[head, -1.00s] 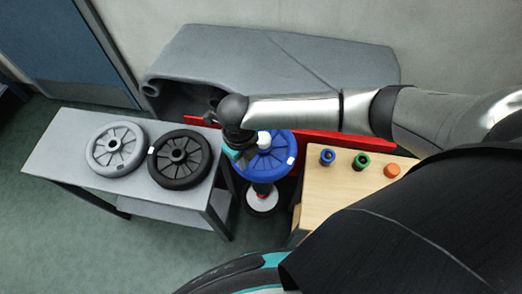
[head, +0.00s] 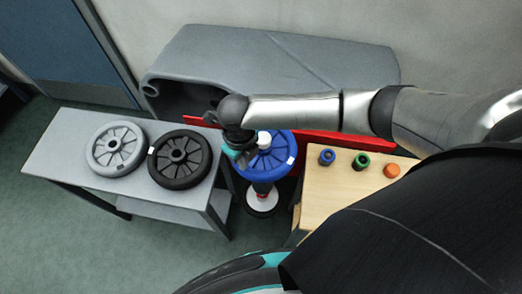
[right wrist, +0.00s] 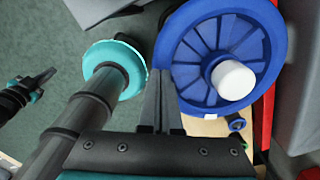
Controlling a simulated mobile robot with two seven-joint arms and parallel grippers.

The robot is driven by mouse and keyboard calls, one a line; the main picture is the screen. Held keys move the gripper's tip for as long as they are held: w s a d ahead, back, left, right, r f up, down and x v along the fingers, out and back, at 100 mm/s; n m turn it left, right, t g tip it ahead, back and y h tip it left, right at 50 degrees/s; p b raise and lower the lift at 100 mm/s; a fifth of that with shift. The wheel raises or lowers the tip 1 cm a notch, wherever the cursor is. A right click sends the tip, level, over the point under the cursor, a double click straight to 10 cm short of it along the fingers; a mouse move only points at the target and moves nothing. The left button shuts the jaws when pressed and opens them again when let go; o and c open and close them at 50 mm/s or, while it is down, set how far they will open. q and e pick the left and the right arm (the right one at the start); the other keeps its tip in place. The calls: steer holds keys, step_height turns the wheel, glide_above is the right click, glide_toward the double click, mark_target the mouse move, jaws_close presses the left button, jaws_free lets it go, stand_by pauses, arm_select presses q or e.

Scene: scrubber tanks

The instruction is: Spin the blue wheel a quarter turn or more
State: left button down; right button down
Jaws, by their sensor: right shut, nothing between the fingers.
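The blue wheel (head: 279,163) lies nearly flat on an upright stand between the grey bench and the wooden table. It has spokes, a white hub and a small white mark on its right side. My right gripper (head: 240,164) is at the wheel's left side. In the right wrist view, the blue wheel (right wrist: 187,97) fills the upper right. The fingers of the right gripper (right wrist: 158,78) are together and empty beside the wheel's rim. I cannot tell whether they touch it. My left gripper does not show in the head view.
The grey bench (head: 62,150) at left holds a grey wheel (head: 104,160) and a black wheel (head: 160,178). The wooden table (head: 335,190) holds blue (head: 327,157), green (head: 361,161) and orange (head: 391,170) pieces. A large grey housing (head: 275,65) stands behind.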

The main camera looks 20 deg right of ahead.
mark_target(260, 174)
steer(key=shift+f+b, duration=0.4)
steer(key=shift+f, duration=0.25)
stand_by(0.4)
steer(key=shift+s+d+r+p, duration=0.15)
steer(key=shift+s+d+p, duration=0.5)
steer(key=shift+s+p, duration=0.2)
steer(key=shift+s+d+p, duration=0.5)
steer(key=shift+s+d, duration=0.1)
steer(key=shift+d, duration=0.15)
steer(key=shift+s+d+f, duration=0.15)
steer(key=shift+f, duration=0.05)
